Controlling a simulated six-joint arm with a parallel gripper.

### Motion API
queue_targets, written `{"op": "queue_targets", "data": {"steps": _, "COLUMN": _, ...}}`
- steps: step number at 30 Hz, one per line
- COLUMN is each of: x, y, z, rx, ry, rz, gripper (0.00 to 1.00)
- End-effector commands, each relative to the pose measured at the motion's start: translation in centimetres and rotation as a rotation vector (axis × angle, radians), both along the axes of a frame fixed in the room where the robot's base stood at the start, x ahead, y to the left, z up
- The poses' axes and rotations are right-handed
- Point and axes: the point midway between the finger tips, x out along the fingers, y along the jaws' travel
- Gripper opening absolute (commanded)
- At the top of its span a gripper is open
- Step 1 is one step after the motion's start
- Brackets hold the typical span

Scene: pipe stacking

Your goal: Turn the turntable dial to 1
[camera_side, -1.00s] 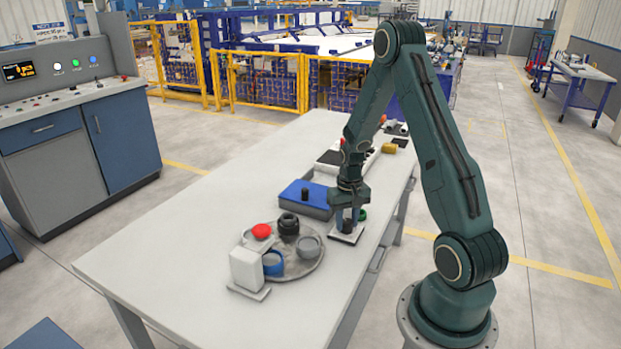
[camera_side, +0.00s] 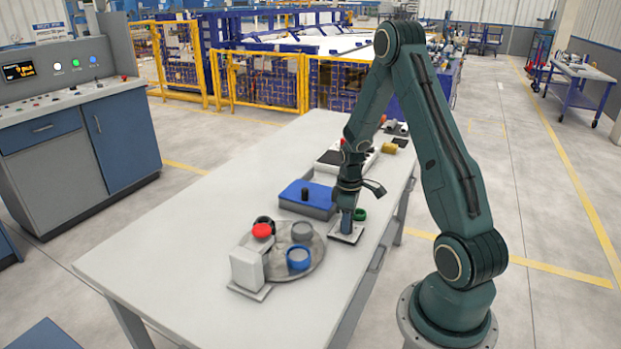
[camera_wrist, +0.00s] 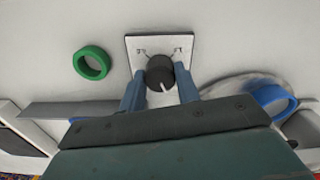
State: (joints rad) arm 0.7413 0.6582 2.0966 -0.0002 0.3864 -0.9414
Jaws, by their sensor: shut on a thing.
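The dial is a black knob (camera_wrist: 160,71) with a white pointer line, on a white square plate (camera_wrist: 148,47) with small marks too small to read. In the wrist view the pointer faces down toward my gripper (camera_wrist: 160,82). Its two blue fingers are shut on the knob, one on each side. In the side view my gripper (camera_side: 347,222) stands over the plate (camera_side: 345,236) and hides most of the knob.
A red round top (camera_side: 262,231) and a white block (camera_side: 246,268) stand at the turntable's left. A green ring (camera_wrist: 90,62) lies beside the dial plate. A blue box (camera_side: 307,203) with a black knob sits behind. The table's front left is clear.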

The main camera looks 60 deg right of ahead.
Motion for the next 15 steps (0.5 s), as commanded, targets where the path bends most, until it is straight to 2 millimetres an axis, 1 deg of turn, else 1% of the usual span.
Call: {"op": "queue_targets", "data": {"steps": 15, "x": -0.06, "y": 0.03, "z": -0.08, "rx": 0.003, "ry": 0.002, "rz": 0.489, "gripper": 0.09}}
